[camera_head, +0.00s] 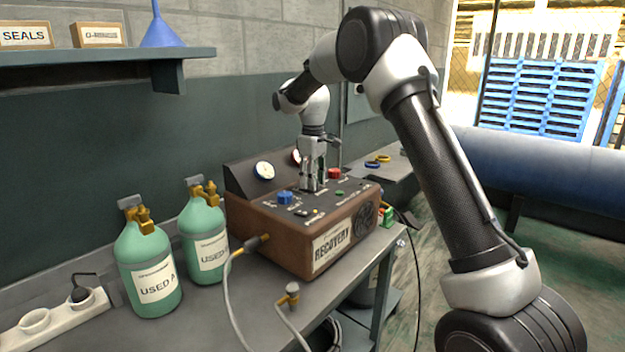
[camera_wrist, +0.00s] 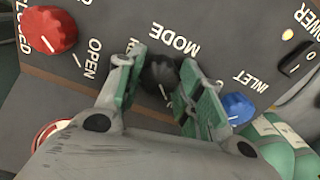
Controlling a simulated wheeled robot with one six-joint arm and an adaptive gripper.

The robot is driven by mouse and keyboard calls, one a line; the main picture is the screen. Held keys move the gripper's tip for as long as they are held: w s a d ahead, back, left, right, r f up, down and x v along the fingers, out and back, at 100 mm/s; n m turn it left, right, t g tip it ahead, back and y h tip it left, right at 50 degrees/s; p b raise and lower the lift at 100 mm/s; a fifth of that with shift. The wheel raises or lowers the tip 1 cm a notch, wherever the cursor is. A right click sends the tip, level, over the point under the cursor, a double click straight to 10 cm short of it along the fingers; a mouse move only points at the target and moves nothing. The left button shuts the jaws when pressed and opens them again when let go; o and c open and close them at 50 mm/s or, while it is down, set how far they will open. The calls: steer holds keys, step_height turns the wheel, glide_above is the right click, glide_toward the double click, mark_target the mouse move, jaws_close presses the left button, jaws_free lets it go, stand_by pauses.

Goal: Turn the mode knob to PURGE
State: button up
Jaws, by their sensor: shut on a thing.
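The recovery machine (camera_head: 290,215) is a brown box with a dark sloped top panel on the bench. In the wrist view the black mode knob (camera_wrist: 160,74) sits below the word MODE, with its white pointer line partly visible. My gripper (camera_wrist: 166,84) has its two green-padded fingers on either side of the knob, shut on it. In the head view my gripper (camera_head: 314,186) points down onto the panel, and the knob is hidden by the fingers. The PURGE label cannot be made out; the lettering around the knob is partly covered by my fingers.
A red knob (camera_wrist: 48,30) marked OPEN and CLOSED and a blue INLET knob (camera_wrist: 237,107) flank the mode knob. A power switch (camera_wrist: 294,60) is beyond the blue one. Two green cylinders (camera_head: 147,265) (camera_head: 203,238) stand left of the machine. A shelf (camera_head: 100,57) hangs above left.

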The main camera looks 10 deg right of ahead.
steer(key=shift+n, duration=0.3)
stand_by(0.4)
steer(key=o, duration=1)
step_height(320, 180, up, 12)
